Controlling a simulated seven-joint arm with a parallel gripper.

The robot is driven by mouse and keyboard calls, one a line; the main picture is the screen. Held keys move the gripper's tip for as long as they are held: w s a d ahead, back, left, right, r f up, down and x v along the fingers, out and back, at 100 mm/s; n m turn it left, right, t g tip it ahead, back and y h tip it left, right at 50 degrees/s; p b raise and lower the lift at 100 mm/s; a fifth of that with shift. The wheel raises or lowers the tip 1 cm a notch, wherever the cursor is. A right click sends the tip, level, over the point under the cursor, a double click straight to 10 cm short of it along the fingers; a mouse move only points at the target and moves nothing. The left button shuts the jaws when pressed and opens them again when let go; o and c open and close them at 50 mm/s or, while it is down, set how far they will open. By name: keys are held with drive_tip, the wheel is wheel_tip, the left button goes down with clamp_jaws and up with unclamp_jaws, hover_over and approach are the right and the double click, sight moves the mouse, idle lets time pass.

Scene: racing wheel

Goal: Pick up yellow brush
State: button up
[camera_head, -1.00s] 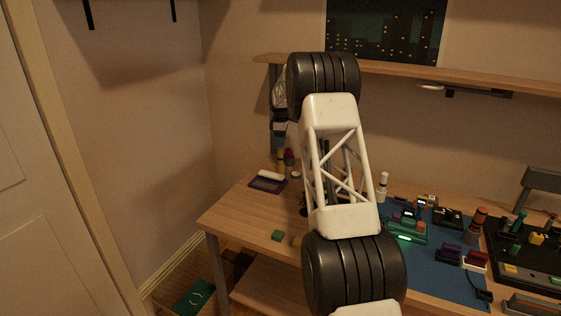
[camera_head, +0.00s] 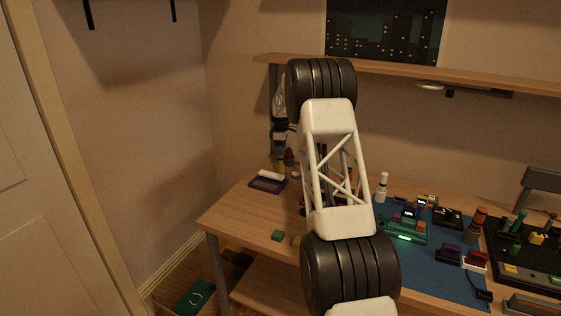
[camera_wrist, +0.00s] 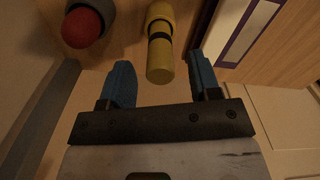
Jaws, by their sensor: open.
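The yellow brush (camera_wrist: 160,62) is a yellow cylinder with a dark band, in the upper middle of the wrist view. It also shows in the head view as a small yellow upright shape (camera_head: 281,166) at the back left of the table, next to a red-topped item. My gripper (camera_wrist: 161,75) is open, with its two blue fingers apart. In the wrist view the near end of the brush lies between the fingertips, with a gap on both sides. In the head view my arm hides much of the gripper.
A red-tipped grey cylinder (camera_wrist: 84,25) stands just left of the brush in the wrist view. A purple-edged tray (camera_head: 267,185) lies close on the other side. A small green block (camera_head: 277,235) sits near the table's front left, where the wood (camera_head: 245,215) is mostly clear.

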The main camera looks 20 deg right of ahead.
sight(280, 160)
drive_tip(key=shift+f, duration=1.55)
drive_tip(key=shift+c, duration=0.2)
drive_tip(key=c, duration=1)
